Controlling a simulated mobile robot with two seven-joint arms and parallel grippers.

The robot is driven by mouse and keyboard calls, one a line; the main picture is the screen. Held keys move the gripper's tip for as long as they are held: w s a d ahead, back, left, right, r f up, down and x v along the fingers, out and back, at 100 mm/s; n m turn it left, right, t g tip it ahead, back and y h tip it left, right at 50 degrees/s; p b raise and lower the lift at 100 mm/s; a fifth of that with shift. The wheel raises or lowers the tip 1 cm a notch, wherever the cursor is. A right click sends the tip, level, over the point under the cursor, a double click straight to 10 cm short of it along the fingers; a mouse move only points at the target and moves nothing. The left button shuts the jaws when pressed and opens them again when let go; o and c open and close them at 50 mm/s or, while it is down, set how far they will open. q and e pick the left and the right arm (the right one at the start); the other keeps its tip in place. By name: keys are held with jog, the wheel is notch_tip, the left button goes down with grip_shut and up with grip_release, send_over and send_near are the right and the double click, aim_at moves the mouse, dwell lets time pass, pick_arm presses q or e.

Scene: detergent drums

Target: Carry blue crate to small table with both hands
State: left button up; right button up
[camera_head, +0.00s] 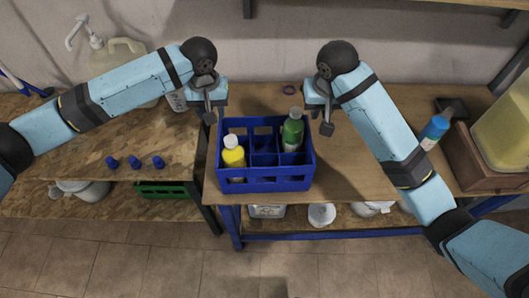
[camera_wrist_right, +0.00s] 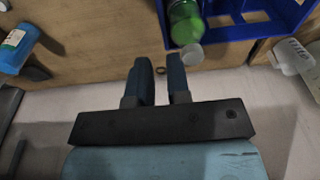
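The blue crate (camera_head: 262,184) stands upright on the right-hand wooden table with blue legs. It holds a yellow bottle with a white cap (camera_head: 233,157) at the front left and a green bottle (camera_head: 292,133) at the right. My left gripper (camera_head: 208,113) is just outside the crate's left side, apart from it; its finger gap is hidden. My right gripper (camera_head: 326,122) is beyond the crate's right side, also apart. In the right wrist view its two fingers (camera_wrist_right: 160,82) are apart with nothing between them, and the crate (camera_wrist_right: 232,28) is at the top right. I cannot tell which table is the small one.
The left wooden table (camera_head: 130,137) carries several blue caps (camera_head: 135,162) and a pale jug (camera_head: 122,62). On the right are a blue-topped bottle (camera_head: 434,131) and a large yellowish container (camera_head: 505,130) on a brown box. A shelf edge (camera_head: 480,3) is above.

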aim_at(219, 139)
pick_arm(q)
jog(key=shift+f, duration=0.15)
pick_arm(e)
jog(key=shift+f, duration=0.1)
pick_arm(q)
notch_tip(219, 139, down, 14)
jog(key=shift+r, duration=0.1)
pick_arm(e)
jog(key=f, duration=0.4)
jog(key=w+f, duration=0.1)
jog(key=f, duration=0.4)
jog(key=w+f, duration=0.1)
jog(key=f, duration=0.3)
jog(key=shift+w+f, duration=0.1)
jog(key=shift+f, duration=0.2)
pick_arm(q)
jog(key=c, duration=0.5)
pick_arm(e)
grip_shut()
pick_arm(q)
grip_shut()
jog(key=shift+w+r, duration=0.1)
pick_arm(e)
jog(key=shift+r, duration=0.1)
